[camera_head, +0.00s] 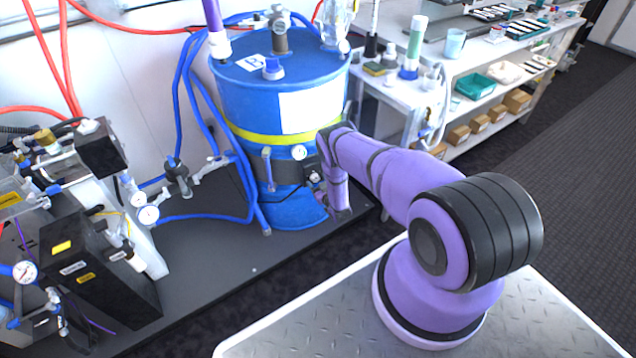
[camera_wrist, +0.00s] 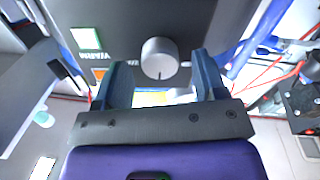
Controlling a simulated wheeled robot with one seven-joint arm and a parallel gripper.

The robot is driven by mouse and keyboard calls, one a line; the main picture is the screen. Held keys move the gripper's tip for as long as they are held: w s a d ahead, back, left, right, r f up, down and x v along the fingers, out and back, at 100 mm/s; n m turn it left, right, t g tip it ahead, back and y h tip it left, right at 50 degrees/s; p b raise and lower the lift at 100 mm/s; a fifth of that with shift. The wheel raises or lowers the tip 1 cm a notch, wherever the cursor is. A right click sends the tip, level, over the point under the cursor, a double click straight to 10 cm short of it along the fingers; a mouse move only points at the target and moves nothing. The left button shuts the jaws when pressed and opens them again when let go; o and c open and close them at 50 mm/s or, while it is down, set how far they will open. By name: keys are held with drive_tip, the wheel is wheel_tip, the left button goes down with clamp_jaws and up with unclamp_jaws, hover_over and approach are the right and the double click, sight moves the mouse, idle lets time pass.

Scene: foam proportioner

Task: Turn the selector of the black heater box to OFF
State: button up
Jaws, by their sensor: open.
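The black heater box (camera_wrist: 215,20) fills the upper middle of the wrist view as a dark panel. Its selector is a round silver knob (camera_wrist: 158,56) with a short dark mark at its lower edge. My gripper (camera_wrist: 162,82) is open, one finger on each side of the knob in the picture, with a gap on both sides. I cannot tell how deep the fingers reach around it. Lettering beside the knob is too blurred to read. In the head view, the box (camera_head: 311,168) is small on the blue drum's side, partly hidden by my wrist.
The blue drum (camera_head: 235,95) with a yellow band stands on a dark platform (camera_head: 205,262). Blue hoses and gauges are on its left. Black equipment boxes (camera_head: 90,270) stand at left. A white shelf with bottles and trays is behind at right.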

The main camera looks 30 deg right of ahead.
drive_tip(key=s, duration=1)
drive_tip(key=shift+s+a, duration=0.35)
drive_tip(key=shift+a, duration=0.05)
